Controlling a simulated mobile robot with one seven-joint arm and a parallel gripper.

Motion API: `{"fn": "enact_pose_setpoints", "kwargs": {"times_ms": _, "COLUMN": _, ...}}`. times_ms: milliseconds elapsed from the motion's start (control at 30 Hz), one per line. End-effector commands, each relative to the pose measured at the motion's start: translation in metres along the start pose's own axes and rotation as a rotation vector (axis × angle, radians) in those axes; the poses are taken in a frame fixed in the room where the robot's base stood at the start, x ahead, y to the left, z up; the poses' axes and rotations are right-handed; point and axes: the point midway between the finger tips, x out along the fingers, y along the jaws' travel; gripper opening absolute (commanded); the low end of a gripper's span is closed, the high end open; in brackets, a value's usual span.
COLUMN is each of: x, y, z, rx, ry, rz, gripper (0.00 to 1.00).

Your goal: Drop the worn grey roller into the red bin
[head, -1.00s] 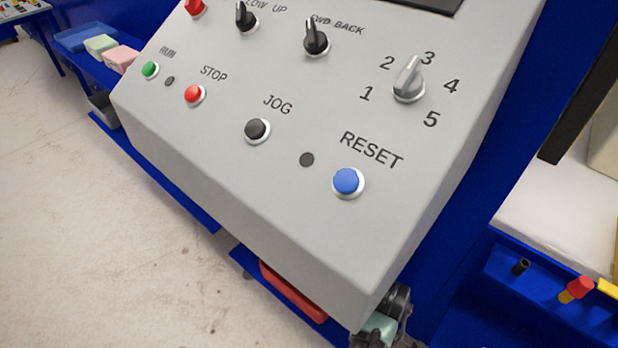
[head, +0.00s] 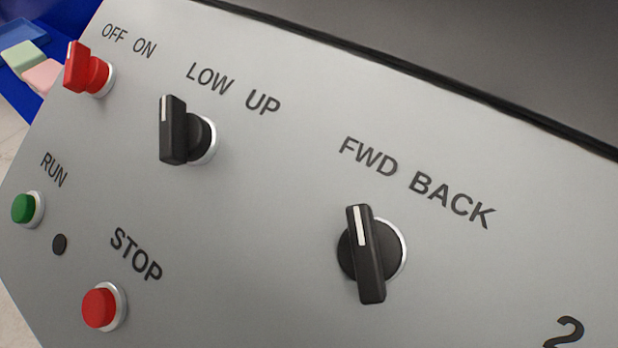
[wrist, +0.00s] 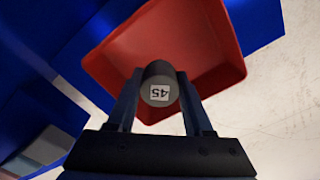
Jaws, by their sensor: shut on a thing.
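In the wrist view, my gripper (wrist: 160,100) is shut on a grey roller (wrist: 158,72). The roller's end faces the camera and bears a white label reading 45, upside down. The red bin (wrist: 215,50) lies beyond the roller, with its open inside facing the camera. The roller overlaps the near part of the bin in the picture; its exact height over the bin cannot be told. Neither the gripper, the roller nor the bin shows in the head view now.
The head view is filled by a grey control panel (head: 270,240) with knobs and buttons. Green and pink blocks (head: 22,58) lie at its upper left. In the wrist view, blue surfaces (wrist: 70,25) flank the bin, and pale floor (wrist: 280,100) shows at right.

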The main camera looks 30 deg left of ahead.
Motion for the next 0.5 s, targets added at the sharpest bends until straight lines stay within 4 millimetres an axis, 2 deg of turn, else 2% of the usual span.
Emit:
{"fn": "enact_pose_setpoints", "kwargs": {"times_ms": 167, "x": 0.012, "y": 0.000, "z": 0.000, "rx": 0.001, "ry": 0.000, "rz": 0.000, "gripper": 0.00}}
{"fn": "enact_pose_setpoints", "kwargs": {"times_ms": 500, "x": 0.050, "y": 0.000, "z": 0.000, "rx": 0.001, "ry": 0.000, "rz": 0.000, "gripper": 0.00}}
